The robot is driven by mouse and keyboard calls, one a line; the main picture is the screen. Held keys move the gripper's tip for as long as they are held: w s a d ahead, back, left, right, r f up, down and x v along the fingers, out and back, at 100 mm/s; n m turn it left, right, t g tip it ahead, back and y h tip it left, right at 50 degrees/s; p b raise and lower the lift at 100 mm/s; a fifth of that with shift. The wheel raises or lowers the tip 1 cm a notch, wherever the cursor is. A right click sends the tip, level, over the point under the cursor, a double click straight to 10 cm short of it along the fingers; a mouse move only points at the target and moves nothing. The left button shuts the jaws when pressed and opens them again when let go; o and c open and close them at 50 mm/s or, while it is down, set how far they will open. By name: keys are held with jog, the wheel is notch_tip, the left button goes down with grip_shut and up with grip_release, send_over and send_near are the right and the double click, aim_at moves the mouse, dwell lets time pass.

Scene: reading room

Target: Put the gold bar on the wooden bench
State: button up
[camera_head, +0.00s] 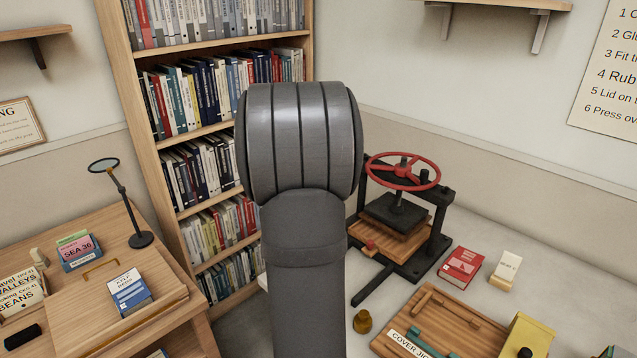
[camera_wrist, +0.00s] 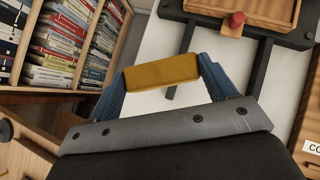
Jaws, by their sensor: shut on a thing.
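The gold bar (camera_wrist: 163,75), a yellow-gold block, is in the wrist view between the two blue fingers of my gripper (camera_wrist: 163,78). My gripper is shut on it, with one finger at each end. A pale surface lies below and beyond the bar. In the head view my own arm covers the centre, and the gripper and bar are hidden behind it. A wooden bench (camera_head: 187,336) with a sloped top stands at the lower left of the head view, apart from the pale table at right.
The wooden bench holds a magnifier lamp (camera_head: 140,238), a blue book (camera_head: 130,292) and a card box (camera_head: 80,252). A tall bookcase (camera_head: 165,215) stands behind it. The pale table bears a press (camera_head: 402,215), a red book (camera_head: 461,266) and a wooden cover jig (camera_head: 470,335).

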jog(key=a+f+n+y, duration=0.2)
jog(key=a+n, duration=0.1)
jog(key=a, duration=1.7)
jog(key=a+f+n+y, duration=0.1)
jog(key=a+n+y, duration=0.2)
jog(key=a, duration=1.7)
jog(key=s+a+f+n+g+y, duration=0.1)
jog(key=s+a+f+n+y, duration=0.15)
jog(key=s+a, duration=1.35)
jog(key=s+a+f+n+g+y, duration=0.15)
jog(key=s+a+f+n, duration=0.25)
jog(key=s+a, duration=1.25)
jog(key=shift+w+a+f, duration=0.2)
jog(key=shift+w+f, duration=0.15)
jog(key=shift+f, duration=0.75)
jog(key=shift+w+a+f, duration=0.2)
jog(key=shift+w+f, duration=0.15)
jog(key=shift+f, duration=0.8)
jog(key=shift+w+a+f, duration=0.2)
jog(key=shift+w+f, duration=0.15)
jog(key=shift+f, duration=0.75)
jog(key=shift+f, duration=0.6)
jog(key=o, duration=1.5)
jog(key=shift+c, duration=0.2)
